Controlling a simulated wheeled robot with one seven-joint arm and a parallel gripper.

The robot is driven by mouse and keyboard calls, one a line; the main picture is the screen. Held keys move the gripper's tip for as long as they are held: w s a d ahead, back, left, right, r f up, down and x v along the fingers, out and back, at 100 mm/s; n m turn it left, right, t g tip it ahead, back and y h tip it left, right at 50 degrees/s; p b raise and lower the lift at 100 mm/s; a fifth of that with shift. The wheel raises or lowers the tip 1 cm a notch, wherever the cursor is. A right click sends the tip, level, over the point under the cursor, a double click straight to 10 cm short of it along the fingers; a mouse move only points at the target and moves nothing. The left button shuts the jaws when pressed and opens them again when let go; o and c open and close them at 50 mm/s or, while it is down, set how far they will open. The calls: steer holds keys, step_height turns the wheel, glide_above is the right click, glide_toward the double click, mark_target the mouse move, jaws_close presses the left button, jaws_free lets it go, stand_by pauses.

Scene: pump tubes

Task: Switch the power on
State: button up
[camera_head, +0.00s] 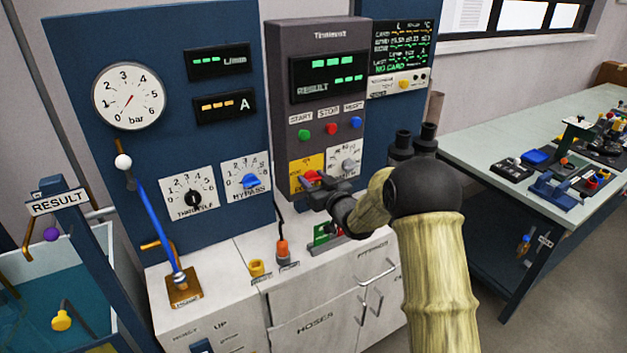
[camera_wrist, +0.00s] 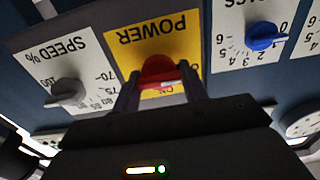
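The red power knob (camera_head: 311,179) sits on a yellow plate (camera_head: 298,165) low on the grey Tinmouth panel. In the wrist view the plate appears upside down with the word POWER, and the red knob (camera_wrist: 160,70) lies between my two fingertips. Part of an ON label shows just below the knob there. My gripper (camera_head: 318,186) reaches the knob from the right, with one finger on each side of it. The fingers look very near the knob's edges, but I cannot tell whether they press on it. The fingers hide part of the plate.
The grey speed knob (camera_wrist: 68,92) and the blue bypass knob (camera_wrist: 262,37) flank the power plate. START, STOP and RESET buttons (camera_head: 330,129) are above it. The white cabinet top (camera_head: 222,262) below carries a lever and small fittings. A cluttered workbench (camera_head: 485,133) stands at right.

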steer(key=shift+m, duration=0.4)
steer(key=m, duration=0.4)
steer(key=shift+d, duration=0.1)
steer(key=m, duration=0.4)
steer(key=shift+w+m, duration=0.1)
steer(key=shift+m, duration=0.3)
steer(key=m, duration=0.4)
steer(key=shift+d+f+m, duration=0.1)
steer(key=shift+m, duration=0.2)
steer(key=shift+f+m, duration=0.1)
steer(key=shift+m, duration=1.8)
steer(key=o, duration=1)
